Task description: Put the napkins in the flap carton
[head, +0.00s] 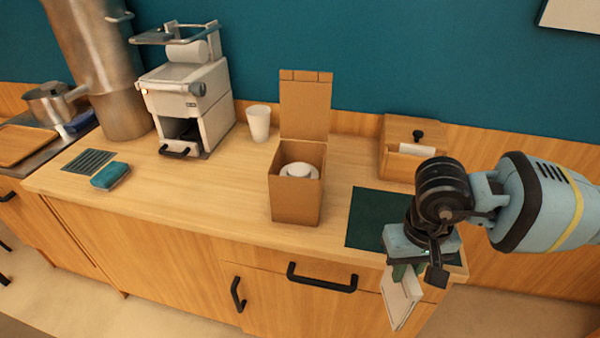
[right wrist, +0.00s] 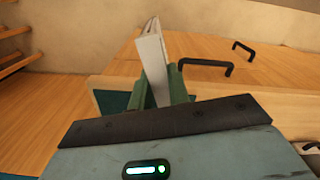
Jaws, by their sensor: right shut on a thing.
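The flap carton (head: 297,195) is a tall brown cardboard box standing on the counter, with its flap (head: 305,105) raised at the back. A white round thing shows inside its open top. My right gripper (head: 405,270) is at the right, over the counter's front edge, and is shut on white napkins (head: 402,299) that hang down from it. In the right wrist view the napkins (right wrist: 153,65) stand between the two green fingers (right wrist: 160,92). The carton is to the left of the right gripper, apart from it. My left gripper is not in view.
A dark green mat (head: 370,222) lies under the right gripper. A wooden box with a black knob (head: 400,160) stands behind it, with white material in its front. A white cup (head: 259,122) and a white machine (head: 190,95) stand left of the carton. A blue sponge (head: 110,176) lies farther left.

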